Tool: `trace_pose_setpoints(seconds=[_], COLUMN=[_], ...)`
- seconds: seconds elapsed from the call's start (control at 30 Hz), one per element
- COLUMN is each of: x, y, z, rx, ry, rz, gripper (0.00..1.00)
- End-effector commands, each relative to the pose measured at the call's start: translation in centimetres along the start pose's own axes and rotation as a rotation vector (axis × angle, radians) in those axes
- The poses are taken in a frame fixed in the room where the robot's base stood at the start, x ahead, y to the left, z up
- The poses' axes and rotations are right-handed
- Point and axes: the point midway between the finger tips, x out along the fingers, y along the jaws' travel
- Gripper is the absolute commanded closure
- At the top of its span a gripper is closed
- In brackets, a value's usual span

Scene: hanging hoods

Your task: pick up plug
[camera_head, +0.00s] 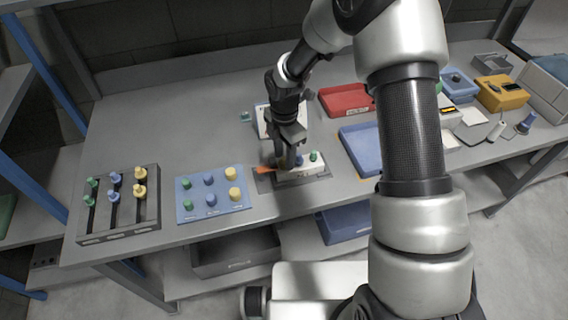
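My gripper (287,160) points down over a pale block (300,174) near the table's front edge. A green plug (314,156) stands at the block's right end, and a blue plug (298,161) is just left of it. A yellowish plug (281,163) lies at or right beside my fingertips, partly hidden by them. I cannot tell whether the fingers touch or hold it. More green, blue and yellow plugs stand upright on a blue board (222,203) to the left and in a dark slotted rack (106,217) at the far left.
An orange piece (263,169) lies just left of the pale block. A red tray (347,102) and a blue tray (352,136) are to the right, beyond my gripper. A yellow device (503,93) is at the far right. The tabletop behind the blue board is clear.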

Motion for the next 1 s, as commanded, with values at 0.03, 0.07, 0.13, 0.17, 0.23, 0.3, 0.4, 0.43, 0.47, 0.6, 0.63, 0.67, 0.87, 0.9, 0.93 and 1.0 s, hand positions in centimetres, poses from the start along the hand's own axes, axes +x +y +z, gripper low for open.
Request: trace_pose_setpoints(seconds=[0.03, 0.07, 0.13, 0.17, 0.23, 0.3, 0.4, 0.43, 0.47, 0.6, 0.63, 0.67, 0.87, 0.9, 0.93, 1.0], x=[0.0, 0.0, 0.0, 0.0, 0.0, -0.1, -0.1, -0.1, -0.1, -0.5, -0.7, -1.1, -4.9, -5.7, -6.3, -7.6], y=[0.0, 0.0, 0.0, 0.0, 0.0, 0.0, 0.0, 0.0, 0.0, 0.1, 0.1, 0.1, 0.1, 0.1, 0.1, 0.1], z=[0.0, 0.0, 0.0, 0.0, 0.0, 0.0, 0.0, 0.0, 0.0, 0.0, 0.0, 0.0, 0.0, 0.1, 0.1, 0.1], rx=[0.000, 0.000, 0.000, 0.000, 0.000, 0.000, 0.000, 0.000, 0.000, 0.000, 0.000, 0.000, 0.001, 0.001, 0.001, 0.001], ry=[0.000, 0.000, 0.000, 0.000, 0.000, 0.000, 0.000, 0.000, 0.000, 0.000, 0.000, 0.000, -0.001, -0.001, -0.001, -0.001], rz=[0.000, 0.000, 0.000, 0.000, 0.000, 0.000, 0.000, 0.000, 0.000, 0.001, 0.002, 0.002, 0.005, 0.004, 0.005, 0.004], gripper=[0.65, 0.66, 0.78, 0.83, 0.95, 1.00, 1.00, 1.00, 1.00, 1.00, 1.00, 1.00, 1.00, 1.00, 1.00, 1.00])
